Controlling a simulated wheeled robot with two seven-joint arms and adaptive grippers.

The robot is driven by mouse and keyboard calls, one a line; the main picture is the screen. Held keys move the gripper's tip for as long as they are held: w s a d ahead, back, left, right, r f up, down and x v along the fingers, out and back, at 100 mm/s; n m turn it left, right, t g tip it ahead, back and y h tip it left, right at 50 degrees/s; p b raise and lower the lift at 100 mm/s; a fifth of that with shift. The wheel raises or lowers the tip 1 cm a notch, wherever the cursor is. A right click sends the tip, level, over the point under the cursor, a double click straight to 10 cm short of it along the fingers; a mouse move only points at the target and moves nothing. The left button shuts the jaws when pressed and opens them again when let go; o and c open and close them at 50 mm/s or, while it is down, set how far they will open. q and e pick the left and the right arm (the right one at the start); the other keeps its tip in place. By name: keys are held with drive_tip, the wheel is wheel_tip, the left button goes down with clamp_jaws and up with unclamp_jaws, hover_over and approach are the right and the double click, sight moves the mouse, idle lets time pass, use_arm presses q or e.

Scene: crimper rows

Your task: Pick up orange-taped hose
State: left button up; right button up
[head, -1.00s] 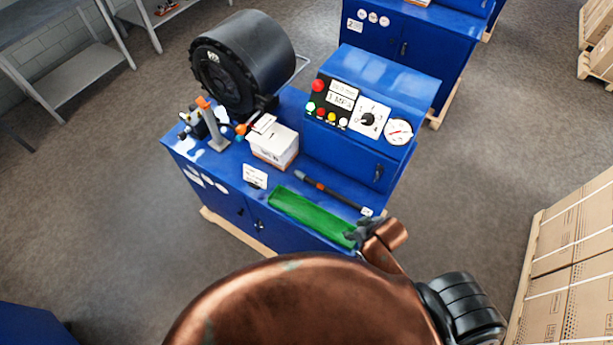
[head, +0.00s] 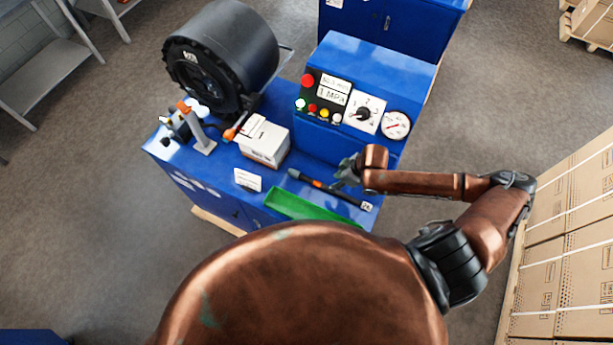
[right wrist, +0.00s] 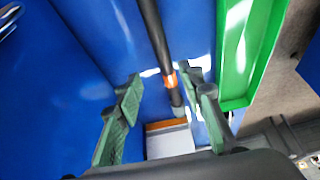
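The orange-taped hose (head: 305,179) is a short black hose with an orange band, lying on the blue bench top between the green tray and the control panel. In the right wrist view the hose (right wrist: 155,35) runs down from the top edge, its orange band close to the fingertips. My right gripper (head: 346,172) is over the bench beside the hose. In the wrist view the right gripper (right wrist: 165,82) has its two green-padded fingers spread apart, with the hose between them in the picture; I see no contact. My left gripper is not in view.
A green tray (head: 298,206) lies along the bench's front edge. A white box (head: 264,141) and a small white card (head: 248,180) are left of the hose. The blue control panel (head: 370,70) rises behind, a black crimper (head: 225,55) at left. Stacked cartons (head: 565,230) stand at right.

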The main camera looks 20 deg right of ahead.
sight(325, 186)
drive_tip(key=x, duration=0.2)
drive_tip(key=a+p+x, duration=0.1)
drive_tip(key=x, duration=0.2)
drive_tip(key=shift+w+a, duration=0.15)
drive_tip(key=shift+w, duration=0.05)
drive_tip(key=shift+w+a+f, duration=0.1)
drive_tip(key=shift+f, duration=0.4)
drive_tip(key=shift+c, duration=0.7)
clamp_jaws()
